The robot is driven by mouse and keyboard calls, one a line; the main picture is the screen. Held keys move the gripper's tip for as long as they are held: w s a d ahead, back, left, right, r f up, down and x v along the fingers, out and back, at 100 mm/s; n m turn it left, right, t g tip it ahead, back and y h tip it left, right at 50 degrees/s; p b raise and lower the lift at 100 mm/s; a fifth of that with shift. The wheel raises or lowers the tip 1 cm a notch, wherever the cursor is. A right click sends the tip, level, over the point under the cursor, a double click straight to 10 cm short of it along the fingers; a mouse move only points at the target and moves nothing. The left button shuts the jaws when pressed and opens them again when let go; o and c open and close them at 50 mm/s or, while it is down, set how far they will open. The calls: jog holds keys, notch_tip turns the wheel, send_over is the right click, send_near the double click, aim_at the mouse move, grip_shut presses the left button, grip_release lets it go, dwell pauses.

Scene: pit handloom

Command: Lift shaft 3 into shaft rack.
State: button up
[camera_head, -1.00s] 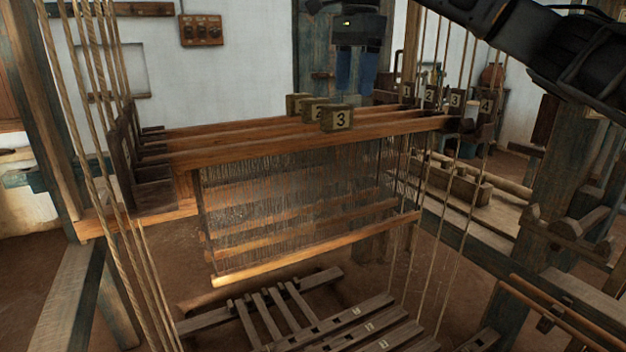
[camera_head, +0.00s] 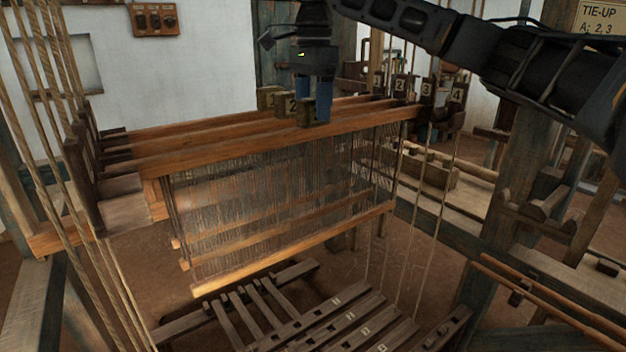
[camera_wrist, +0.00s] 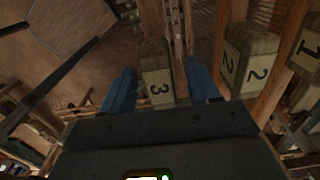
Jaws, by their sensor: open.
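Shaft 3 (camera_head: 230,153) is the front wooden bar, with fine heddles hanging from it and a lower bar below. Its block marked 3 (camera_wrist: 157,72) stands on top near the middle. My gripper (camera_head: 313,112) points down over this block, open. In the wrist view, its blue fingers (camera_wrist: 160,70) stand on either side of block 3, with gaps visible. In the head view a finger hides most of block 3. Dark uprights numbered 1 to 4 (camera_head: 427,90) stand at the shafts' right ends; I cannot tell whether they are the shaft rack.
Blocks 2 (camera_head: 289,104) and 1 (camera_head: 268,98) stand close behind on their own shafts. Ropes (camera_head: 50,130) hang at the left, thinner cords at the right. Numbered treadles (camera_head: 340,325) lie below. A tie-up sign (camera_head: 600,18) is at top right.

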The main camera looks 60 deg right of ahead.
jog(key=shift+f, duration=0.1)
jog(key=shift+c, duration=0.2)
grip_shut()
dwell(0.5)
